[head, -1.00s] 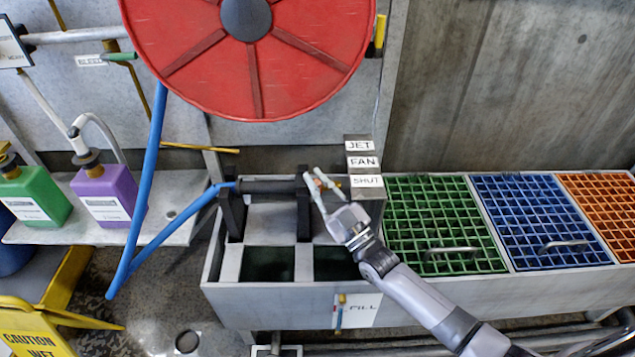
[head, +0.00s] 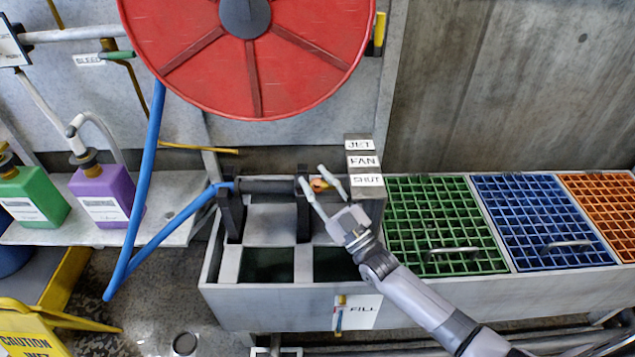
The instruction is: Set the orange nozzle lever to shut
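The orange nozzle lever (head: 319,185) is a small orange piece at the right end of the dark nozzle (head: 265,187). It is level with the SHUT label (head: 367,181), the lowest of three labels; the FAN label (head: 362,161) and JET label (head: 359,145) are above it. My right gripper (head: 316,175) is open, with its two fingers on either side of the lever; whether they touch it I cannot tell. Part of the lever is hidden near the fingers. My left gripper is not in view.
The nozzle rests on black brackets over a grey trough (head: 270,300). A blue hose (head: 150,190) runs from it below a red reel (head: 250,60). Green (head: 440,215), blue (head: 540,215) and orange grates lie to the right. Soap bottles (head: 105,200) stand at left.

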